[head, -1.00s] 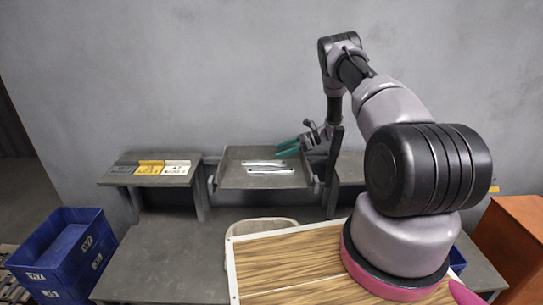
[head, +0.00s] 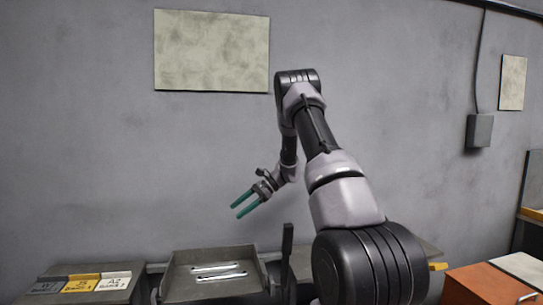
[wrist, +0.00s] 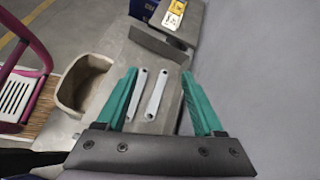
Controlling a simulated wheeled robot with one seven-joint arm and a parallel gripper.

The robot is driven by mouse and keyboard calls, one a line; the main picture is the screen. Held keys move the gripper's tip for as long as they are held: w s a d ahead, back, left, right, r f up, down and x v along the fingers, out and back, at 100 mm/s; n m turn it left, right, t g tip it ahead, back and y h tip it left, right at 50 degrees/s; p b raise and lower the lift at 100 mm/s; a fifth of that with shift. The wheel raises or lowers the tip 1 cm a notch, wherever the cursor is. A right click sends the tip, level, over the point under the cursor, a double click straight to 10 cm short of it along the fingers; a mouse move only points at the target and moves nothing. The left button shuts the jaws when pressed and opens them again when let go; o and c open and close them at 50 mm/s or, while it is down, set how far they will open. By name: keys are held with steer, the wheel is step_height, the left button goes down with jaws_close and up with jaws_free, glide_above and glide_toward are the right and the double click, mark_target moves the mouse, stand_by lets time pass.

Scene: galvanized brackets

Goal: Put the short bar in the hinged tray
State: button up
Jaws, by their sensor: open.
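The hinged tray (head: 262,270) is a grey metal tray in the low middle of the head view; a side wall of it (wrist: 158,45) shows in the wrist view. Two pale metal bars lie side by side in it: the far bar (head: 215,267) and the near bar (head: 222,276). They also show in the wrist view, one on the left (wrist: 138,93) and one on the right (wrist: 157,95). They look alike in length, so I cannot tell which is the short bar. My gripper (head: 236,211), with green fingers, is open and empty above the tray, apart from the bars.
A table with grey, yellow and white labels (head: 80,285) stands left of the tray. A beige bin (wrist: 72,92) stands beside the tray in the wrist view. An orange cabinet (head: 485,285) is at the right. A grey wall (head: 120,180) rises behind.

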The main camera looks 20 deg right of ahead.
steer(key=s+a+r+n+h, duration=0.2)
steer(key=s+r+n, duration=0.1)
steer(key=s+r, duration=0.6)
steer(key=s+a+r+n+h, duration=0.25)
steer(key=s+r, duration=0.45)
steer(key=r, duration=0.4)
steer(key=s+d+r+n+t+h, duration=0.1)
steer(key=s+r+n+t+h, duration=0.1)
steer(key=s, duration=0.8)
steer(key=s+d+r+n+t+h, duration=0.1)
steer(key=s+r+n+t, duration=0.3)
steer(key=s, duration=0.5)
steer(key=shift+s+h, duration=0.4)
steer(key=shift+h, duration=0.45)
